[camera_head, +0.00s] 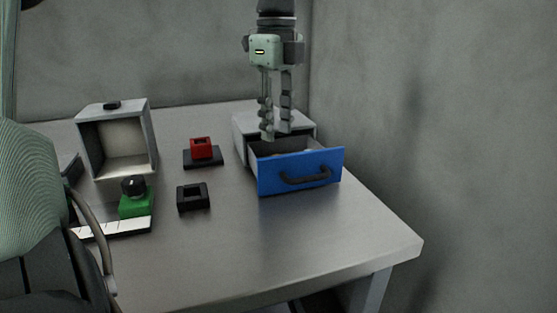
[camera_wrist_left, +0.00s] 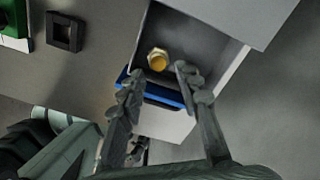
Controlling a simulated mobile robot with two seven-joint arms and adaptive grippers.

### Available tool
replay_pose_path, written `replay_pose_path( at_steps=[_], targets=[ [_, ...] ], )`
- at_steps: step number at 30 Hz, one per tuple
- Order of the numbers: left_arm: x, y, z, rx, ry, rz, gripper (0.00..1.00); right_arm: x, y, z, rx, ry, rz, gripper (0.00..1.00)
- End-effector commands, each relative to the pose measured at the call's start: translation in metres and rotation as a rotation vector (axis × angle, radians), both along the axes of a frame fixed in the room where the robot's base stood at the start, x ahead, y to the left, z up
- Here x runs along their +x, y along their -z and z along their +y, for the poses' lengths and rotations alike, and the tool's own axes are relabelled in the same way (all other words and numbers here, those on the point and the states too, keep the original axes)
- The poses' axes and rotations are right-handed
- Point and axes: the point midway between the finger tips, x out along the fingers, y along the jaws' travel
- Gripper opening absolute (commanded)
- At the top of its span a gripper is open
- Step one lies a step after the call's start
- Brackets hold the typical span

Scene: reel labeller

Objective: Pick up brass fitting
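The brass fitting (camera_wrist_left: 158,59), a small gold hexagonal piece with a pale rim, lies inside the open drawer in the left wrist view. The drawer has a blue front (camera_head: 300,172) with a dark handle (camera_head: 305,178) and is pulled out of a grey cabinet. In the head view the fitting cannot be made out clearly. My left gripper (camera_head: 275,134) points down over the drawer. In the left wrist view its two fingers (camera_wrist_left: 160,76) are apart, with the fitting just beyond the gap between the tips and nothing held. My right gripper is not in view.
A red block on a dark base (camera_head: 201,150) and a black square frame (camera_head: 194,197) stand left of the drawer. An open grey box (camera_head: 152,150) and a green block with a black knob (camera_head: 136,205) are further left. The table's front right is clear; a wall stands behind.

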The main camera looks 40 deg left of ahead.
Motion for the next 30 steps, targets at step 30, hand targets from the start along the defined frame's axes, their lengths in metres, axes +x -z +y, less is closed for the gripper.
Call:
replay_pose_path(
  at_steps=[30],
  targets=[
    [-0.002,0.075,0.000,0.000,-0.001,0.000,0.14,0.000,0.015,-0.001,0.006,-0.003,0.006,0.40]
  ],
)
